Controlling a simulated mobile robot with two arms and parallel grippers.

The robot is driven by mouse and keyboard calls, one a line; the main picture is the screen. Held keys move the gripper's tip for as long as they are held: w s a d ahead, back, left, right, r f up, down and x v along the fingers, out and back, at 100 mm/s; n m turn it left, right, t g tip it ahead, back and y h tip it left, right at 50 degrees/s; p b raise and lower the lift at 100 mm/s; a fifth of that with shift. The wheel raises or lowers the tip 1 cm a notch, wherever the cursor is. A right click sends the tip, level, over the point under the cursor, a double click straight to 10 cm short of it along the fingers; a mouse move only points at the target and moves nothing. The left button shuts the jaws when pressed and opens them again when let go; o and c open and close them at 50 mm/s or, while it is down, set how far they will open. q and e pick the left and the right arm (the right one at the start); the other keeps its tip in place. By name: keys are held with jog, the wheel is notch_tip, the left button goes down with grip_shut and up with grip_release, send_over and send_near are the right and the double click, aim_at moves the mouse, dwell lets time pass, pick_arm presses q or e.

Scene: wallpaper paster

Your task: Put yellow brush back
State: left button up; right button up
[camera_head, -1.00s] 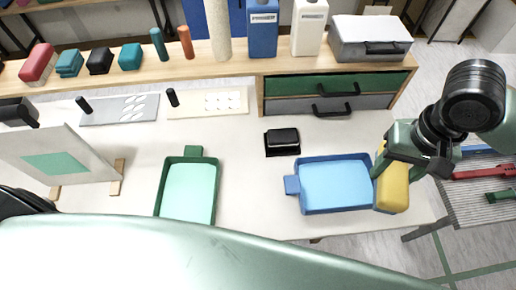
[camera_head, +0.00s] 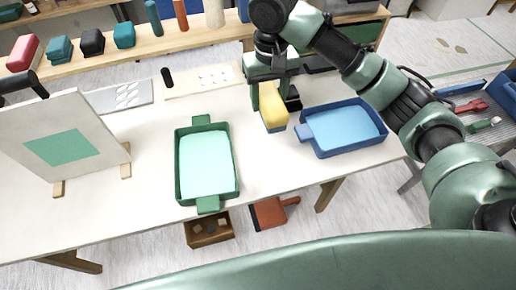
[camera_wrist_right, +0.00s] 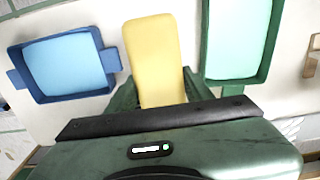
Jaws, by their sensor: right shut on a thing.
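The yellow brush (camera_head: 273,105) is in my right gripper (camera_head: 268,88), which is shut on it. I cannot tell whether the brush touches the table. My left gripper cannot be made out in the head view.
The green tray (camera_head: 180,165) and the blue tray (camera_head: 330,152) lie on the white table. A board with a green square (camera_head: 90,110) stands at left. A wooden shelf (camera_head: 140,62) at the back holds several coloured blocks.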

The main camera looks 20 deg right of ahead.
notch_tip(320, 180, down, 13)
jog(key=shift+d+r+p, duration=0.1)
jog(key=shift+p, duration=0.25)
notch_tip(320, 180, down, 4)
jog(key=shift+f, duration=0.1)
pick_arm(q)
jog(key=shift+s+a+r, duration=0.15)
jog(key=shift+s+a, duration=0.25)
jog(key=shift+s, duration=0.05)
pick_arm(e)
jog(key=shift+f, duration=0.2)
pick_arm(q)
jog(key=shift+r, duration=0.1)
pick_arm(e)
jog(key=shift+f, duration=0.1)
jog(key=o, duration=1.4)
notch_tip(320, 180, up, 12)
jog(key=shift+r+b, duration=0.15)
jog(key=shift+b, duration=0.15)
pick_arm(q)
jog(key=shift+d+f, duration=0.1)
jog(key=shift+f, duration=0.3)
